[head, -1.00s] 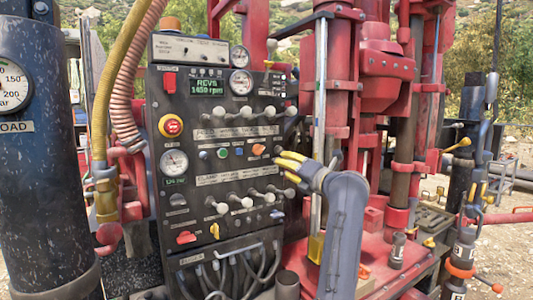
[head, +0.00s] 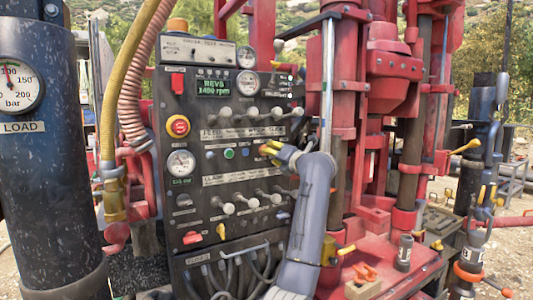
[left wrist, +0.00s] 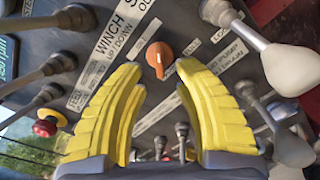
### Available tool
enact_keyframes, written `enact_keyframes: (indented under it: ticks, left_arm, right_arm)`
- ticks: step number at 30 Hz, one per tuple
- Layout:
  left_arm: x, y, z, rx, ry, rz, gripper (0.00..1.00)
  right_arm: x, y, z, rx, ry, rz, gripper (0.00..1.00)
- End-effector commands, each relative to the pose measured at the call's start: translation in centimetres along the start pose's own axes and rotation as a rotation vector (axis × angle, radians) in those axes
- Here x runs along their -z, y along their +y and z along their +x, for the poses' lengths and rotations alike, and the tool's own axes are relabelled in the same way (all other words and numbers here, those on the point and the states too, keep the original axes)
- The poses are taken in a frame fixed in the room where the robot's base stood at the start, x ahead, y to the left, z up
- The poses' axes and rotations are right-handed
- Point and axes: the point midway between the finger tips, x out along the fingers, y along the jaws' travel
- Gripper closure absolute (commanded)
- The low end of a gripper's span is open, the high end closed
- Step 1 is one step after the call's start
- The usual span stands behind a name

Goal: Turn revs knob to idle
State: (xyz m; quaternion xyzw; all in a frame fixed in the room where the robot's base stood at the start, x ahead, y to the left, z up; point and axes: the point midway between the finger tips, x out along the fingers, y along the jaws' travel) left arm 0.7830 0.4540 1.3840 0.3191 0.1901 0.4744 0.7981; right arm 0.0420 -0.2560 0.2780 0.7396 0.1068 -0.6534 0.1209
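The revs knob is an orange dial (left wrist: 160,55) on the black panel, seen between my fingertips in the left wrist view. In the head view my fingers hide the knob. My left gripper (head: 270,148) has yellow fingers and reaches the panel from the lower right. In the left wrist view the left gripper (left wrist: 168,70) is open, one finger on each side of the knob, with visible gaps. The green display (head: 213,87) appears to read REVS 1400 rpm. My right gripper is not in view.
Rows of white-tipped levers (head: 250,113) sit above and below the knob's row; one white lever (left wrist: 290,65) is close to my right finger. A red stop button (head: 178,126) and gauges are at the panel's left. Red rig columns (head: 345,90) stand right of the panel.

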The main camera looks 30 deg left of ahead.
Motion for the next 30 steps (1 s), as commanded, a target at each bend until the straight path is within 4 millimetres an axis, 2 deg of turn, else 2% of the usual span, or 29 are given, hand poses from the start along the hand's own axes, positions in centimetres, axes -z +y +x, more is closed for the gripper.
enact_keyframes:
  ticks: [3,10,16,26,30]
  left_arm:
    - [0.0,0.0,1.8,-0.001,0.001,0.002,0.68]
    - [0.0,0.0,4.0,-0.001,0.0,0.001,0.68]
    - [0.0,0.0,4.8,0.0,0.0,0.001,0.68]
    - [0.0,0.0,4.8,0.0,0.0,0.001,0.66]
    - [0.0,0.0,4.8,0.0,0.0,0.001,0.83]
  right_arm:
    - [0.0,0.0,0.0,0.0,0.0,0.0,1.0]
    - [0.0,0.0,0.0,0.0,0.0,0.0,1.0]
    - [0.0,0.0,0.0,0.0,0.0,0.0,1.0]
    - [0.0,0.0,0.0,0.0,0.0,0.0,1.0]
    - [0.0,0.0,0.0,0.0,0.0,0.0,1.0]
